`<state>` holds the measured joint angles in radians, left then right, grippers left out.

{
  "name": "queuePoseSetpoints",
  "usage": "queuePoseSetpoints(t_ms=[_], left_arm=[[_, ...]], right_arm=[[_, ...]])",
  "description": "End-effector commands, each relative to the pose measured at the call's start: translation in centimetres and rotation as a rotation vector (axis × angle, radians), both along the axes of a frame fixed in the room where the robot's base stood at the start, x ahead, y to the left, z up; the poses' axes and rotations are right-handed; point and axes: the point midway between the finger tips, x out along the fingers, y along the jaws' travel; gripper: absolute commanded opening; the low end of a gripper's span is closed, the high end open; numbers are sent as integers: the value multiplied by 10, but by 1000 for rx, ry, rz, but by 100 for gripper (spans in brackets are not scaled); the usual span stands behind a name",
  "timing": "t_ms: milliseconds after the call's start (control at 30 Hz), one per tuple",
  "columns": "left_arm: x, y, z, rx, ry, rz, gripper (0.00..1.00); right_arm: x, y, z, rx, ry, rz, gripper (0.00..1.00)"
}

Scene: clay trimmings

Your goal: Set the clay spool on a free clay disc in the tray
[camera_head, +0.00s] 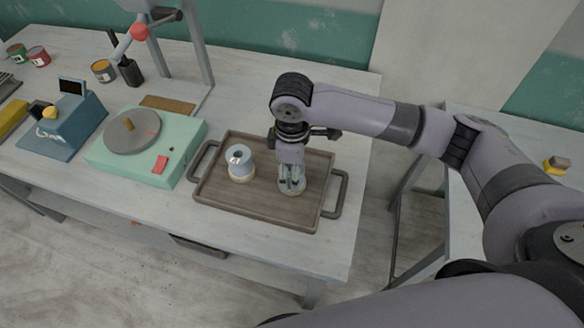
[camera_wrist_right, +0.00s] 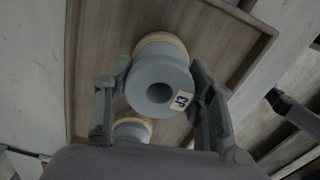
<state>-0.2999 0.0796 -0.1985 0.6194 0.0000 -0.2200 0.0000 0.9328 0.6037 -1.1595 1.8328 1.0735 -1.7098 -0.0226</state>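The clay spool (camera_wrist_right: 160,82) is grey-blue with a round hole and a small marked label. It stands between the fingers of my right gripper (camera_head: 291,182), which appear to touch it on both sides. A tan clay disc (camera_wrist_right: 166,41) shows beneath it, and the disc's edge shows in the head view (camera_head: 291,193); whether the spool rests fully on it I cannot tell. A second grey-blue spool (camera_head: 238,157) stands upright on another clay disc (camera_head: 241,177) in the left half of the brown tray (camera_head: 258,211). My left gripper is not in view.
The tray has raised handles (camera_head: 341,194) at both ends. To its left are a mint-green device with a round plate (camera_head: 131,131) and a blue boxy device (camera_head: 64,129). Paint tins (camera_head: 104,71) stand at the back. Bare table lies in front of the tray.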

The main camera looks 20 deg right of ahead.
Motion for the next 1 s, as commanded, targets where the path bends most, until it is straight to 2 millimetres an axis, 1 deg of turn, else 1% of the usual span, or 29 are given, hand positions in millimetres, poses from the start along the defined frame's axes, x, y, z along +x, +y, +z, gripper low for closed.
queuePoseSetpoints(t_ms=[33,267,533,633,767,1000], left_arm=[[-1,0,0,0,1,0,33],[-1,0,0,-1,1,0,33],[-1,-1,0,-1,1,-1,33],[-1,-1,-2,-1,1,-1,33],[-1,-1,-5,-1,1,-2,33],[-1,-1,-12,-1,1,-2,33]], right_arm=[[0,0,0,0,0,0,54],[0,0,0,0,0,1,69],[0,0,1,1,0,1,69],[0,1,5,1,-2,1,69],[1,1,21,2,-4,2,69],[1,1,73,3,-6,2,69]])
